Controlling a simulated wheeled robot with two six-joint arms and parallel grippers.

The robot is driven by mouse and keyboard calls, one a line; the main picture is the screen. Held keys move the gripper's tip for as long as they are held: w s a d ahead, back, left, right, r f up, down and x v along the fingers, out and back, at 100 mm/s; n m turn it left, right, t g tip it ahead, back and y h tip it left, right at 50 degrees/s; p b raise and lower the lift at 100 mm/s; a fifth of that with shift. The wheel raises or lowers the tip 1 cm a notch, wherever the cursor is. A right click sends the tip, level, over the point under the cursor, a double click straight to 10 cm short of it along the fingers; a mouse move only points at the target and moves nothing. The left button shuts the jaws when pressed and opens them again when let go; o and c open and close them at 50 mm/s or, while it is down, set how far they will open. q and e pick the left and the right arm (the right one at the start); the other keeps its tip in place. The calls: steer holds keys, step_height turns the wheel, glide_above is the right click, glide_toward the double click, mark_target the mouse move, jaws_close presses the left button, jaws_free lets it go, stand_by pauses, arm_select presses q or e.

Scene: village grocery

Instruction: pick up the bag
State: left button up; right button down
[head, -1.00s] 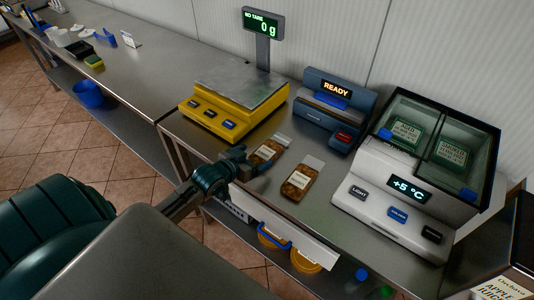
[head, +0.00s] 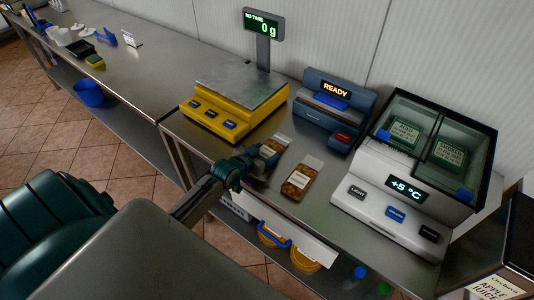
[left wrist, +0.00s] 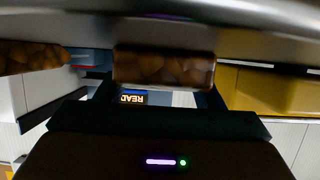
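Two clear bags with brown contents and pale labels lie on the steel counter. One bag (head: 274,147) is at my left gripper (head: 263,160), which reaches in low over the counter's front edge and partly hides it. In the left wrist view this bag (left wrist: 165,68) sits centred ahead between the spread fingers; I cannot tell whether they touch it. The other bag (head: 302,178) lies just to the right, apart from the gripper, and shows at the left edge of the wrist view (left wrist: 30,57). My right gripper is not in view.
A yellow scale (head: 232,105) stands behind left and a blue-grey device reading READY (head: 336,108) behind. A white-and-black cooling unit (head: 390,220) stands to the right. A lower shelf with orange tubs (head: 305,260) is below. The long steel counter (head: 130,75) at left has free room.

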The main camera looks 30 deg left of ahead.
arm_select(q)
steer(key=c, duration=0.4)
steer(key=shift+r, duration=0.1)
